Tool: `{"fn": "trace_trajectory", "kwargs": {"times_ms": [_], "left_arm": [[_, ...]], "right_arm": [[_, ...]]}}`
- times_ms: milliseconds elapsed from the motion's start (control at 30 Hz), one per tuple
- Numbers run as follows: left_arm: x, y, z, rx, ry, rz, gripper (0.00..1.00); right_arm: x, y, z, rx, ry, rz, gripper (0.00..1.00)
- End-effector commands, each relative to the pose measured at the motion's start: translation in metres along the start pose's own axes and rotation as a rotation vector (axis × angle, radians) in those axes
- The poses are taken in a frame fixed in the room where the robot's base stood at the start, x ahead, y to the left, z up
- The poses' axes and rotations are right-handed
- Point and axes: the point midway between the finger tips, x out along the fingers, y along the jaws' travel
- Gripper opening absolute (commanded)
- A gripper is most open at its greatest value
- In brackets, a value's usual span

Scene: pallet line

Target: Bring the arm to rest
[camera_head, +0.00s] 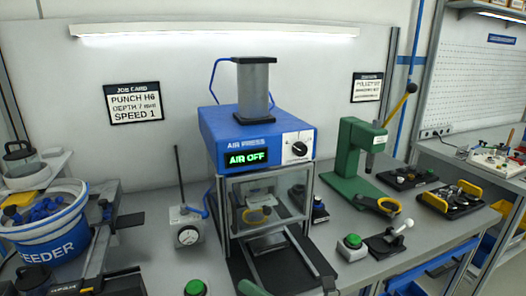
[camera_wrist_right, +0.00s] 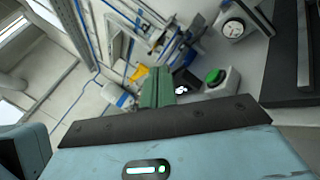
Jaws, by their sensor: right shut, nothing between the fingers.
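My right gripper (camera_head: 252,287) shows only as a green fingertip at the bottom edge of the head view, in front of the air press base. In the right wrist view its green fingers (camera_wrist_right: 156,86) are together with nothing between them. The rest of the right arm is outside the head view. My left gripper is not in view.
The blue air press (camera_head: 255,135) reads AIR OFF. A green button box (camera_head: 195,288) lies left of the fingertip; a green button (camera_wrist_right: 214,76) also shows in the wrist view. A dial gauge (camera_head: 188,236), feeder bucket (camera_head: 50,235) and green arbor press (camera_head: 350,160) stand around.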

Motion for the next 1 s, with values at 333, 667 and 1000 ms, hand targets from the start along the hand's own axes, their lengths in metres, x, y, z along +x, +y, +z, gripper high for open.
{"fn": "trace_trajectory", "kwargs": {"times_ms": [333,667,1000], "left_arm": [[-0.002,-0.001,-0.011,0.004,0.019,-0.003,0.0],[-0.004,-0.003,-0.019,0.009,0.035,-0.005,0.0],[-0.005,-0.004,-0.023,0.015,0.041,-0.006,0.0]], "right_arm": [[-0.114,-0.068,-0.046,0.991,-0.452,-0.236,0.0],[-0.274,-0.106,-0.16,1.804,-0.992,-0.535,0.0],[-0.383,-0.077,-0.253,2.242,-1.427,-0.725,0.0]]}}
